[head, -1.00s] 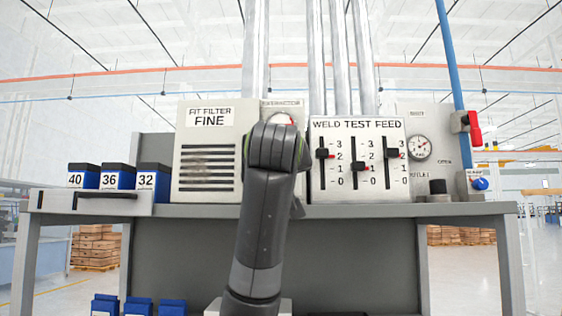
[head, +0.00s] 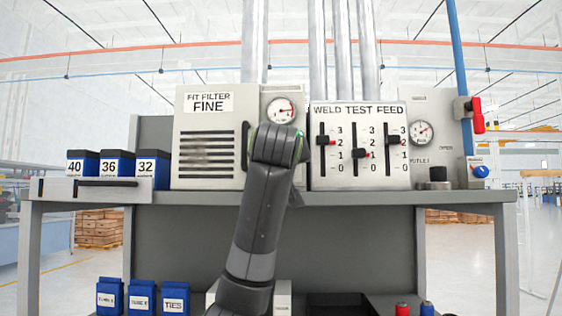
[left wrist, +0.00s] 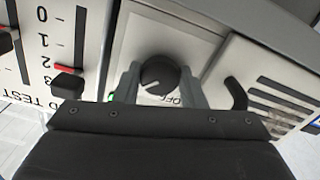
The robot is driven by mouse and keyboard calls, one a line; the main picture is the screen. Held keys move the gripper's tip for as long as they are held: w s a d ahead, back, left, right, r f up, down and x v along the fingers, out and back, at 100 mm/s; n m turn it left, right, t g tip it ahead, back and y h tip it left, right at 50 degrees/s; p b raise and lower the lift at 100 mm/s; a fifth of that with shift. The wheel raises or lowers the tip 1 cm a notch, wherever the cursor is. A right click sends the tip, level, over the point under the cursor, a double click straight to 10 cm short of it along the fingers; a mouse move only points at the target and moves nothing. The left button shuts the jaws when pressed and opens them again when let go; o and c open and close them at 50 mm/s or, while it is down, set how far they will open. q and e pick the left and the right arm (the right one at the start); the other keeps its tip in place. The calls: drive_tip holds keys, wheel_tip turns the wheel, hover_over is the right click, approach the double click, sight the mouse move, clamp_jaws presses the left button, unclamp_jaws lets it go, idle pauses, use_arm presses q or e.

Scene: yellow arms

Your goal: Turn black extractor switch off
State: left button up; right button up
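The black extractor switch (left wrist: 158,75) is a round knob with a light pointer line, on a pale panel in the left wrist view. An OFF label shows beside it, and the pointer does not line up clearly with it. My left gripper (left wrist: 160,88) is open, with one finger on each side of the knob; I cannot tell whether they touch it. In the head view my left arm covers the knob and the gripper, below a round gauge (head: 281,110). My right gripper is in neither view.
The FIT FILTER box (head: 208,135) with its black handle stands left of the knob in the head view. The WELD TEST FEED panel (head: 358,110) with three sliders stands close on the right. A red-handled valve (head: 476,114) is far right. Blue boxes (head: 110,295) sit below the shelf.

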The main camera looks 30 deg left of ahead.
use_arm(q)
drive_tip(key=shift+c, duration=0.6)
drive_tip(key=n+b, duration=0.9)
drive_tip(key=n, duration=0.8)
drive_tip(key=shift+w+n, duration=0.1)
drive_tip(key=shift+n, duration=0.3)
drive_tip(key=o, duration=1)
drive_tip(key=shift+r, duration=0.1)
